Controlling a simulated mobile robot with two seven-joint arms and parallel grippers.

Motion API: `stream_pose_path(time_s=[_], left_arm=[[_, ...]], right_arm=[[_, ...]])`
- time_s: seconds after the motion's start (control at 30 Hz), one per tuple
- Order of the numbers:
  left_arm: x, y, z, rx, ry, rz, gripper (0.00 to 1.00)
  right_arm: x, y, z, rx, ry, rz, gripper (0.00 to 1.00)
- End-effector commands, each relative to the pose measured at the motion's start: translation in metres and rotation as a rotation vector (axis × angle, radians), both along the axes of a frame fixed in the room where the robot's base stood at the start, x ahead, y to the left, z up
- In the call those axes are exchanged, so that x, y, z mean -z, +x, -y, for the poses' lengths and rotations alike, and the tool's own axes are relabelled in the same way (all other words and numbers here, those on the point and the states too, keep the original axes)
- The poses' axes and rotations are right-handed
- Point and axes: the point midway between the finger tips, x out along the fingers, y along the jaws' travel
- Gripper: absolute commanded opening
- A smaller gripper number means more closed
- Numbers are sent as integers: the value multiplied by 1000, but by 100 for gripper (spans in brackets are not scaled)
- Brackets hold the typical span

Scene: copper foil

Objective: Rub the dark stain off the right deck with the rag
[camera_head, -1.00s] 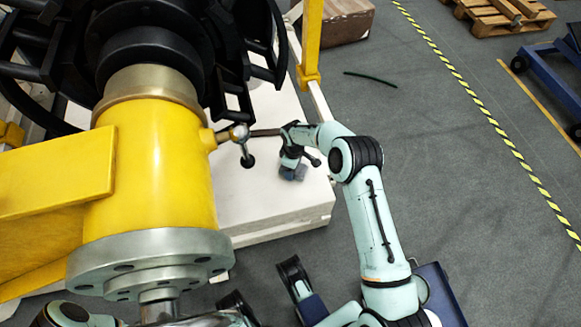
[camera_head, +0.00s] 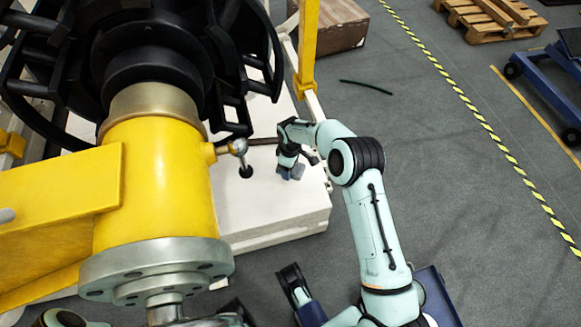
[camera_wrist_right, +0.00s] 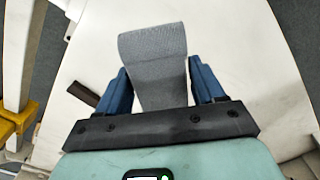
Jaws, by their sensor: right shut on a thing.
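My right gripper (camera_wrist_right: 160,85) is shut on a grey-blue rag (camera_wrist_right: 154,60), which sticks out between its blue fingers. In the head view the gripper and rag (camera_head: 291,171) are low over the right part of the white deck (camera_head: 265,205). I cannot tell whether the rag touches the surface. The deck also fills much of the right wrist view (camera_wrist_right: 235,45). No dark stain shows clearly; the gripper and rag hide part of the deck.
A large yellow machine (camera_head: 155,190) with a grey flange stands left of the deck. A ball-ended lever (camera_head: 240,150) and a dark bar (camera_head: 263,141) are close left of my right gripper. A yellow post (camera_head: 308,45) rises behind.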

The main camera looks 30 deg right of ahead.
Motion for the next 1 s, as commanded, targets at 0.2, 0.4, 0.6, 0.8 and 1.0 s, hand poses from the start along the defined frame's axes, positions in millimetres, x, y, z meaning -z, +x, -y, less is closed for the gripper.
stream_pose_path(time_s=[0.2, 0.4, 0.6, 0.8, 1.0], left_arm=[[-1, 0, 0, 0, 0, 0, 43], [-8, -1, 0, 0, 0, 2, 43], [-12, -1, 0, 0, 0, 3, 43], [-11, -1, 0, 0, 0, 3, 43], [-11, -1, 0, 0, 0, 2, 43]], right_arm=[[-3, 0, 0, 0, 0, 0, 44], [-20, 0, 0, 0, 0, 0, 44], [-31, 0, 0, 0, 1, 1, 44], [-30, 0, 0, 0, 1, -1, 44], [-29, 0, 0, 0, 1, -1, 44]])
